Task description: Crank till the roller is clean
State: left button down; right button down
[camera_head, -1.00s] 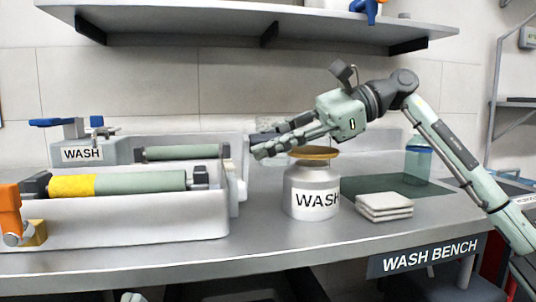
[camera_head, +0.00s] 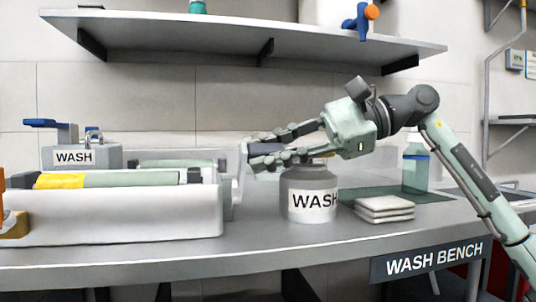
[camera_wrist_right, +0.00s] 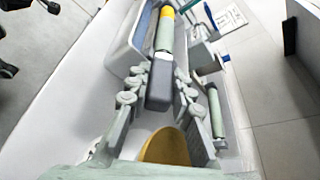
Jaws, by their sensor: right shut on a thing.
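The roller (camera_head: 130,179), green with a yellow stretch (camera_head: 60,181) at its left end, lies in a long white tray (camera_head: 120,213); the tray's front wall hides its lower side. The wrist view also shows this roller (camera_wrist_right: 165,35). My right gripper (camera_head: 262,153) is shut on a dark grey grip (camera_wrist_right: 159,92), which looks like the crank handle. The fingers lie on both sides of it, beyond the tray's right end. How the grip joins the roller is hidden.
A jar marked WASH (camera_head: 309,192) stands right below my right gripper. Folded cloths (camera_head: 384,208) and a bottle (camera_head: 416,168) are further right. A second green roller (camera_head: 175,163) and a grey WASH box (camera_head: 82,157) stand behind. A shelf (camera_head: 240,35) hangs above.

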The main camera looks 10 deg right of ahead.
jog(key=c, duration=1.3)
grip_release()
jog(key=v, duration=1.2)
